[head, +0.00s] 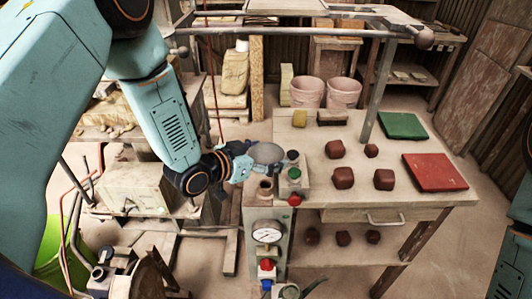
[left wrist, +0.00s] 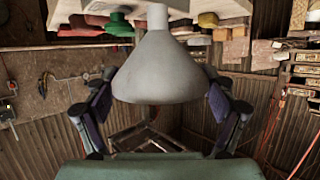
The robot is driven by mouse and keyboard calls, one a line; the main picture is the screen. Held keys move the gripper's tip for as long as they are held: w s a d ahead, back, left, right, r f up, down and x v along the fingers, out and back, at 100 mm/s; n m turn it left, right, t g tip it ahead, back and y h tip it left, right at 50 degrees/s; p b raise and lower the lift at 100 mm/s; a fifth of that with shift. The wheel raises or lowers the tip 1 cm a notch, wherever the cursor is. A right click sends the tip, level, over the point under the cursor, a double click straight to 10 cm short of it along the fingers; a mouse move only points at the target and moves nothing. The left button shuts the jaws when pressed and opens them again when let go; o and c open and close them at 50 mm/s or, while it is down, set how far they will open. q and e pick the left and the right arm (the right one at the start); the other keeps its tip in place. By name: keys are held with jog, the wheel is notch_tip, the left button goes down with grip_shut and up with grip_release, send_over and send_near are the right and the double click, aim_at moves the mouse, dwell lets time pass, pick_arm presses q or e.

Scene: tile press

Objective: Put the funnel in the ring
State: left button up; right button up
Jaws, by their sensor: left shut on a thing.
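The grey funnel (left wrist: 158,72) is between the fingers of my left gripper (left wrist: 160,108) in the left wrist view, its narrow spout away from the palm. In the head view the funnel (head: 267,153) shows as a grey oval at the tip of my left gripper (head: 250,163), above the near left corner of the table. My left gripper is shut on it. A small brown round fitting (head: 265,188) stands just below it on the press box; I cannot tell whether it is the ring. My right gripper is out of view.
The press box (head: 267,262) has a gauge (head: 267,234), a green button (head: 294,174) and a red knob (head: 295,199). The table (head: 400,205) holds several dark red lumps, a green tile (head: 403,126) and a red tile (head: 435,172). Pink buckets (head: 307,92) stand behind.

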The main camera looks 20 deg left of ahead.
pick_arm(q)
notch_tip(320, 180, down, 2)
jog(key=shift+a+f+b, duration=0.1)
jog(key=shift+b, duration=0.6)
jog(key=shift+f+b, duration=0.85)
jog(key=shift+f, duration=0.2)
jog(key=shift+f+b, duration=0.45)
jog(key=shift+f, duration=0.25)
jog(key=o, duration=1)
